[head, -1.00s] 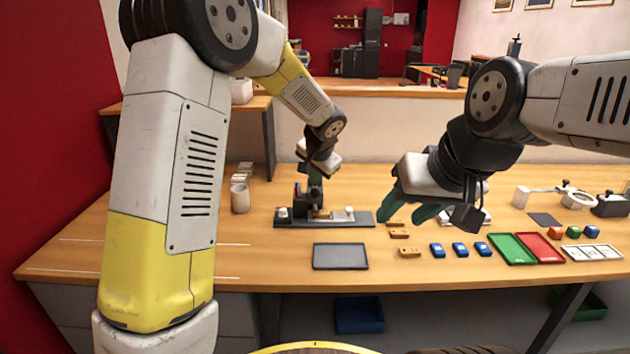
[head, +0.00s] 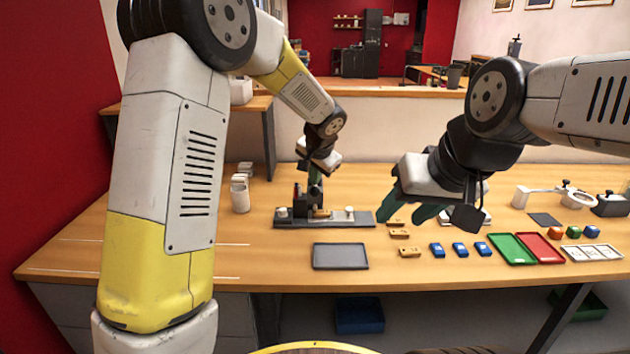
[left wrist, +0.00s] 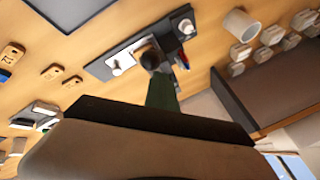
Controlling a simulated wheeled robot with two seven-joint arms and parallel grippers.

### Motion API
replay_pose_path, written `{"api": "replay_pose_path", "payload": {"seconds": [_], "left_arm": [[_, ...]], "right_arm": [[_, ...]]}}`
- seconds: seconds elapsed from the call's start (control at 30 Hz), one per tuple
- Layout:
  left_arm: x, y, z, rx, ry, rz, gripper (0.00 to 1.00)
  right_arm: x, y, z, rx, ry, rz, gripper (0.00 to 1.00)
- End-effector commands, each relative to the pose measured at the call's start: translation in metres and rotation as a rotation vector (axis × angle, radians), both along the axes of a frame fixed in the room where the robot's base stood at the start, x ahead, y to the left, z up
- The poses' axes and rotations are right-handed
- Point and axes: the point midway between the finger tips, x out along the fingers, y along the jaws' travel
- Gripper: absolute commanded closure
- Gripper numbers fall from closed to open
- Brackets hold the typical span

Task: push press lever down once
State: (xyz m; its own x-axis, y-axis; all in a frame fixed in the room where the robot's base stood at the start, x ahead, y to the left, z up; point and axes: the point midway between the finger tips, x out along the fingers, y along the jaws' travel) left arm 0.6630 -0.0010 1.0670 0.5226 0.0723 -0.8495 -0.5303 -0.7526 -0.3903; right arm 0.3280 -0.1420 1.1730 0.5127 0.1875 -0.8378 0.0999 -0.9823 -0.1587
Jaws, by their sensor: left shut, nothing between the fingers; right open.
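The press (head: 307,206) stands on a dark base plate (head: 360,219) at the back middle of the table. My left gripper (head: 315,180) is shut and empty, pointing down directly above the press. In the left wrist view its green fingers (left wrist: 161,94) reach to the dark top of the press (left wrist: 150,57). Whether they touch the lever cannot be told, as the gripper hides part of it. A red part (head: 297,190) shows beside the press. My right gripper (head: 407,212) is open and empty, above the table right of the press.
A grey tray (head: 340,256) lies in front of the press. Wooden pieces (head: 409,252), blue blocks (head: 460,249), a green tray (head: 511,248) and a red tray (head: 540,249) lie to the right.

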Motion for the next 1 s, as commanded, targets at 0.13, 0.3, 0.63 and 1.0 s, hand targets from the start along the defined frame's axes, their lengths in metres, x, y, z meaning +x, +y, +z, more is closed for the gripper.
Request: {"api": "replay_pose_path", "payload": {"seconds": [0.13, 0.3, 0.63, 1.0], "left_arm": [[0.002, 0.000, 0.009, -0.001, 0.000, 0.001, 1.00], [0.005, 0.000, 0.020, -0.002, -0.002, 0.000, 1.00], [0.006, 0.000, 0.024, -0.001, -0.001, 0.000, 1.00], [0.012, 0.000, 0.047, -0.003, -0.003, 0.000, 1.00]], "right_arm": [[0.000, 0.000, 0.000, 0.000, 0.000, 0.000, 0.53], [0.000, 0.000, 0.000, 0.000, 0.000, 0.000, 0.53], [0.000, 0.000, 0.000, 0.000, 0.000, 0.000, 0.53], [0.000, 0.000, 0.000, 0.000, 0.000, 0.000, 0.53]]}}
